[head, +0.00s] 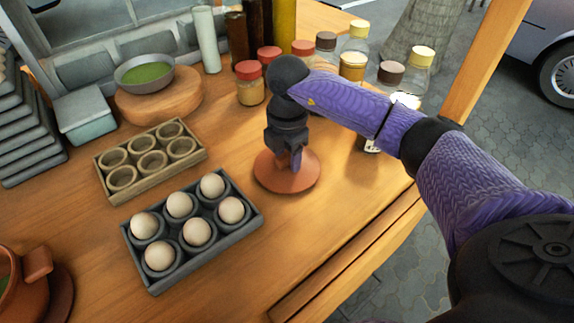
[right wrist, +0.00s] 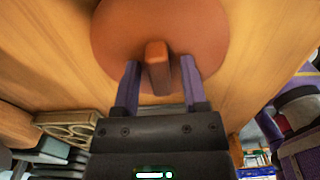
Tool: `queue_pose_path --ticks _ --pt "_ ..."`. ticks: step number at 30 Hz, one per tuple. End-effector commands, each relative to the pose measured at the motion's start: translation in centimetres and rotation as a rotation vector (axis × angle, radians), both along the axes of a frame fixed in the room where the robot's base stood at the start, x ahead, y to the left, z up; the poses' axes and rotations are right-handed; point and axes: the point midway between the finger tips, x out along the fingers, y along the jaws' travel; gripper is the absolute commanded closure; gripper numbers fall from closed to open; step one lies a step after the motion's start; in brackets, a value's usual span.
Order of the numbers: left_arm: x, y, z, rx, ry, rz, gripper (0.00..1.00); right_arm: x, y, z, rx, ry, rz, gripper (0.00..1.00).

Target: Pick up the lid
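The lid (head: 268,178) is a round reddish-brown clay disc lying flat on the wooden table, right of the egg tray. In the right wrist view the lid (right wrist: 115,40) has a block-shaped handle (right wrist: 157,62) standing up at its middle. My right gripper (head: 294,160) points down over the lid. In the right wrist view its fingers (right wrist: 158,80) are open, one on each side of the handle, with a gap visible on both sides. In the head view the gripper mostly hides the handle. My left gripper is not in view.
A grey tray (head: 157,283) of several eggs and a wooden tray (head: 150,191) of empty cups lie left of the lid. Jars with coloured caps (head: 250,90) stand behind. A clay pot (head: 22,292) is at lower left.

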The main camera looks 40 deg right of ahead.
Motion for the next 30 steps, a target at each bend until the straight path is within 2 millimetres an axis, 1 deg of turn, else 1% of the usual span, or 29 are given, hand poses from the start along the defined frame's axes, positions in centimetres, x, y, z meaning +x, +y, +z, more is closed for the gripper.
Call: queue_pose_path --ticks 1,7,17,20,23,24,27,30 --pt "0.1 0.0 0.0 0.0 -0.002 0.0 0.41 0.0 0.0 0.0 0.0 0.0 0.0 0.58" --pt "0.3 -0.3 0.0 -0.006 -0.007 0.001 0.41 0.0 0.0 0.0 0.0 0.0 0.0 1.0" --pt "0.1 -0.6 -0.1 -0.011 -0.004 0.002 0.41 0.0 0.0 0.0 0.0 0.0 0.0 1.0" --pt "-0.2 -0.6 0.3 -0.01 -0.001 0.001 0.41 0.0 0.0 0.6 0.0 -0.001 0.0 1.0" --pt "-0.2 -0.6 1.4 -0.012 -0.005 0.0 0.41 0.1 0.0 3.1 0.0 -0.007 0.001 1.0" --pt "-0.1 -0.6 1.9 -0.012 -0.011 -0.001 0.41 0.1 0.0 4.3 0.0 -0.007 0.001 1.0" --pt "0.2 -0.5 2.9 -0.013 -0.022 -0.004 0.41 0.1 0.0 7.0 0.001 -0.007 0.0 1.0" --pt "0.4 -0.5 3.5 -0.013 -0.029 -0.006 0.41 0.0 0.0 9.0 0.0 -0.005 0.0 1.0"
